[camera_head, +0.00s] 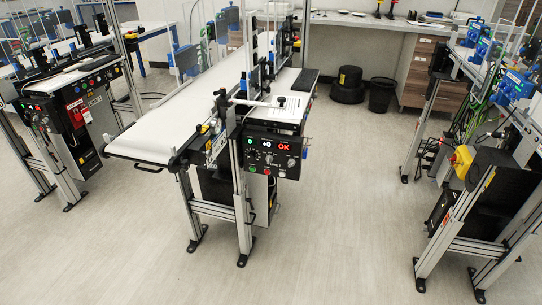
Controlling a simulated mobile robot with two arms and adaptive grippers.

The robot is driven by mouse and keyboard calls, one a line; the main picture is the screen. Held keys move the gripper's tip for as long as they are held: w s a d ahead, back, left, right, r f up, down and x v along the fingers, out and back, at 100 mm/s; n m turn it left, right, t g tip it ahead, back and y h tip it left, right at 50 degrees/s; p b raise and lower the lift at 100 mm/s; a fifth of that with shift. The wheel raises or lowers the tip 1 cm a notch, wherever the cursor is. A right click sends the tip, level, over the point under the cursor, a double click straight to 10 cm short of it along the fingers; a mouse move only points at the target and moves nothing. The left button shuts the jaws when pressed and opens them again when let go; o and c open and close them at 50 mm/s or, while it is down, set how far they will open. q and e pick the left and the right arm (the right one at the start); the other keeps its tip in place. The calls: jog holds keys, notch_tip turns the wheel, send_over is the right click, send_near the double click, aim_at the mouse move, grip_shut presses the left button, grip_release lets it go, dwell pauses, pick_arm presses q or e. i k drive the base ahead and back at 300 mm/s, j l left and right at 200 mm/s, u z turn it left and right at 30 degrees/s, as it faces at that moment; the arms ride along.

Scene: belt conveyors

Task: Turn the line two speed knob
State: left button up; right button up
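The line two control panel (272,153) is a black box on the front end of the middle conveyor, near the centre of the view. It has lit displays, a red one (284,147) reading "OK", and small knobs and buttons below. A greyish knob (291,162) sits at its lower right and another round control is at its lower middle. The labels are too small to tell which is the speed knob. Neither of my grippers is in view.
The middle conveyor (160,135) has a white belt and grey frame legs. Another conveyor with a control panel (75,105) stands at left, and more equipment (490,170) at right. Bare floor (330,230) lies in front and to the right of the panel. A dark bin (381,95) stands behind.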

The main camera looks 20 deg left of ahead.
aim_at(252, 155)
jog(key=l+u, duration=1)
jog(key=k+l+u, duration=0.15)
jog(key=l+u, duration=0.35)
